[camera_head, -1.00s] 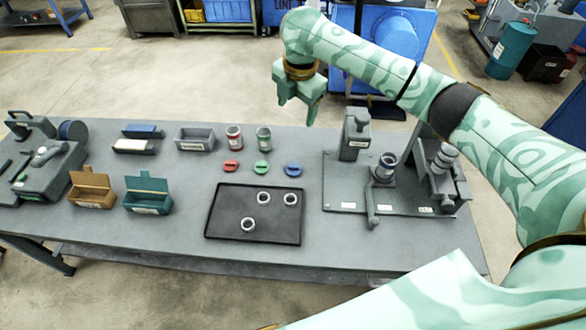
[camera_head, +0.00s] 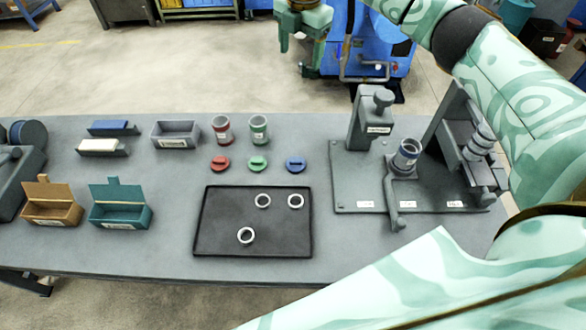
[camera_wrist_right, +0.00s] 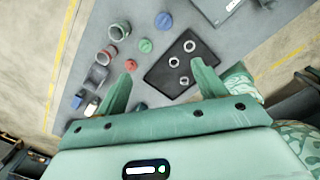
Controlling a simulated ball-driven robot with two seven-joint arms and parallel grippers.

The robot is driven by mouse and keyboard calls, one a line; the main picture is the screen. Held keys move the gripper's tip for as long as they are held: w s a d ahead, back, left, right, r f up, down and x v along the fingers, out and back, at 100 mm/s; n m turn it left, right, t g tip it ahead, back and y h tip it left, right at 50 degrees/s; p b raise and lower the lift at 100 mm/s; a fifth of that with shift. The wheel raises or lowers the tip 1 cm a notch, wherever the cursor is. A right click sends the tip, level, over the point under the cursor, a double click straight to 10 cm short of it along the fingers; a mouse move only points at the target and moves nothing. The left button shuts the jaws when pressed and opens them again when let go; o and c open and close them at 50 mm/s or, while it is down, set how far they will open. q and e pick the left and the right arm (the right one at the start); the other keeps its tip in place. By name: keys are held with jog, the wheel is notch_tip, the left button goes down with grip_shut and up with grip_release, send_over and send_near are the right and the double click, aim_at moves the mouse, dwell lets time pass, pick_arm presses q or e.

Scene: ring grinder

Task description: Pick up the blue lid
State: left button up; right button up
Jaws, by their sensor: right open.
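The blue lid (camera_head: 296,164) is a small round disc with a raised grip. It lies on the grey table (camera_head: 330,270) to the right of the green lid (camera_head: 258,164) and the red lid (camera_head: 220,164). It also shows in the right wrist view (camera_wrist_right: 164,21), near the top. My right gripper (camera_head: 299,62) is beyond the table's far edge, well above and apart from the blue lid. In the right wrist view its two fingers (camera_wrist_right: 160,85) stand wide apart with nothing between them. My left gripper is not in view.
A black tray (camera_head: 215,240) with three pale rings lies in front of the lids. Red-banded (camera_head: 222,130) and green-banded (camera_head: 259,130) cups stand behind them. The grinder fixture (camera_head: 345,190) with a blue-banded cup (camera_head: 406,154) stands right. Two open boxes (camera_head: 120,212) stand left.

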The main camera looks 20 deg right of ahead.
jog(key=b, duration=0.9)
send_over(296, 161)
notch_tip(296, 161, down, 13)
jog(key=shift+g, duration=0.4)
jog(key=f+b, duration=0.5)
jog(key=f, duration=0.2)
jog(key=f+b, duration=0.5)
jog(key=f, duration=0.3)
jog(key=f+b, duration=0.5)
jog(key=f, duration=0.3)
jog(key=shift+w+f, duration=0.15)
jog(key=shift+w, duration=0.15)
notch_tip(296, 161, down, 6)
jog(key=b, duration=0.3)
jog(key=shift+s+r, duration=0.15)
jog(key=shift+r, duration=0.25)
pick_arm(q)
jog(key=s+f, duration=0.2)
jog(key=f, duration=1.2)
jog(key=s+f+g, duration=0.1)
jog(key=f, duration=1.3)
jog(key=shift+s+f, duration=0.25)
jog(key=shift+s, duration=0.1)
pick_arm(e)
jog(key=c, duration=0.7)
